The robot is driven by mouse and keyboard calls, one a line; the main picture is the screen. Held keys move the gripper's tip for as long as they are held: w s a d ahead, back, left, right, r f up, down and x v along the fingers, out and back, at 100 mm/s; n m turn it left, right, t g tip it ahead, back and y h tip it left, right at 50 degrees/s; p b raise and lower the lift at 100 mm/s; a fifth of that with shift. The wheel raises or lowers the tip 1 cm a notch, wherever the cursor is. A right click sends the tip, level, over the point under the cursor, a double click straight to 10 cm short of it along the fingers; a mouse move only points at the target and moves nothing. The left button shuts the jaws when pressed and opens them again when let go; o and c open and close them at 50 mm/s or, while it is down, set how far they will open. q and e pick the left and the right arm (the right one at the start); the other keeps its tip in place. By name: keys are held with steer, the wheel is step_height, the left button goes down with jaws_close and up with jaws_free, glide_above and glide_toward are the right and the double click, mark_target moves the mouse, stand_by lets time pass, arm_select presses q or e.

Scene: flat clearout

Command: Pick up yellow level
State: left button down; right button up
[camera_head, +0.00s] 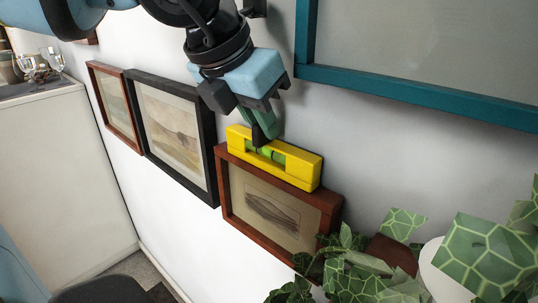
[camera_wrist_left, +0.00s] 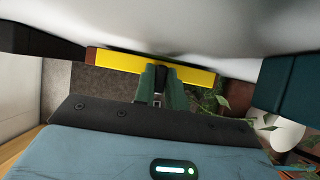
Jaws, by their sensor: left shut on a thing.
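The yellow level (camera_head: 301,166) is a bright yellow bar with a green vial. It lies along the top edge of a brown-framed picture (camera_head: 226,192) on the wall in the head view. In the left wrist view the yellow level (camera_wrist_left: 120,62) spans the space in front of the fingers. My left gripper (camera_head: 262,135) reaches down from above and is shut on the level near its middle. Its green fingers also show in the left wrist view (camera_wrist_left: 161,85). The fingers hide part of the level. My right gripper is not in view.
A black-framed picture (camera_head: 209,130) and another brown-framed one (camera_head: 95,82) hang to the left. A large teal frame (camera_head: 420,93) is at the upper right. Leafy plants (camera_head: 400,225) fill the lower right. A white cabinet (camera_head: 60,170) with glasses stands at left.

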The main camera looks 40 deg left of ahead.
arm_select(q)
steer(key=shift+r, duration=0.15)
